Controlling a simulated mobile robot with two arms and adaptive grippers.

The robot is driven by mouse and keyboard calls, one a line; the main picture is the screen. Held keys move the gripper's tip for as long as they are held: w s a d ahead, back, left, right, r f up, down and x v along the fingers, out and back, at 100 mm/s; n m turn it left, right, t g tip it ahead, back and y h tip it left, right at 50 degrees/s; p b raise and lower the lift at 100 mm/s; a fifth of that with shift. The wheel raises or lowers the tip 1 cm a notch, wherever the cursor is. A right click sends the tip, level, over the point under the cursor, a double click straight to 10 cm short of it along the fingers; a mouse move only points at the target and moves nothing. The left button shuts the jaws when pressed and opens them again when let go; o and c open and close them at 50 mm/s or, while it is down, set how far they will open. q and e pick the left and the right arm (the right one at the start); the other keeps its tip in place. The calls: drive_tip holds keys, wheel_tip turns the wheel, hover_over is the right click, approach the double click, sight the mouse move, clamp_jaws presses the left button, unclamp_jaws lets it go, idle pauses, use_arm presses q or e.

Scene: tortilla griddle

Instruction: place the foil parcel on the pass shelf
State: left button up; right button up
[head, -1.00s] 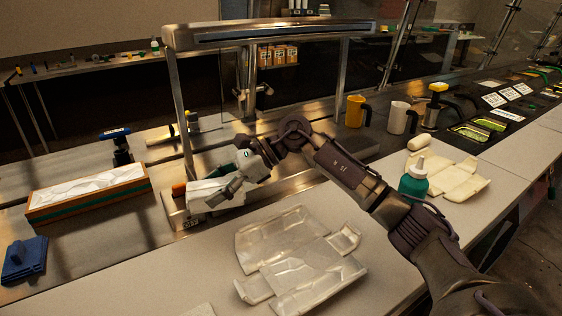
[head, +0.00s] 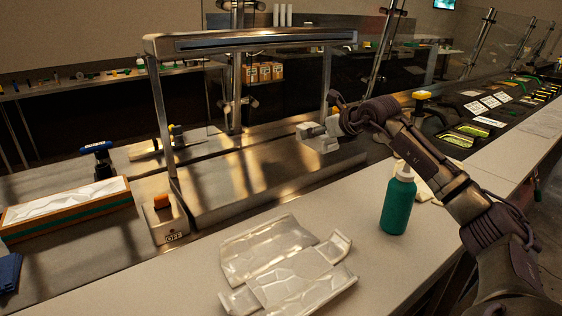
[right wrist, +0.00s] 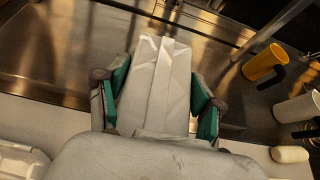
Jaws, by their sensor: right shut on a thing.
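My right gripper (right wrist: 160,97) is shut on the foil parcel (right wrist: 155,80), a pale grey folded packet between its teal finger pads. In the head view the parcel (head: 320,143) hangs from my right gripper near the right post of the steel frame, apparently above the steel surface. The fingertips are small and partly hidden there. A steel pass with a long top shelf (head: 250,40) on posts stands over a bare steel deck (head: 240,185). I cannot tell which level is the pass shelf. My left gripper is not in view.
Crumpled foil sheets (head: 285,265) lie on the front counter. A green squeeze bottle (head: 398,203) stands right of them. A switch box (head: 165,220) sits by the left post, near a wooden-sided tray (head: 70,212). A yellow mug (right wrist: 263,62) and white mug (right wrist: 295,108) stand at right.

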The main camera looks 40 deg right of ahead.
hover_over(284, 168)
wheel_tip(284, 168, down, 6)
drive_tip(key=shift+a+f+p, duration=0.15)
drive_tip(key=shift+p, duration=0.2)
wheel_tip(284, 168, down, 4)
drive_tip(key=b, duration=0.3)
drive_tip(key=shift+s+f, duration=0.1)
drive_tip(key=o, duration=1.3)
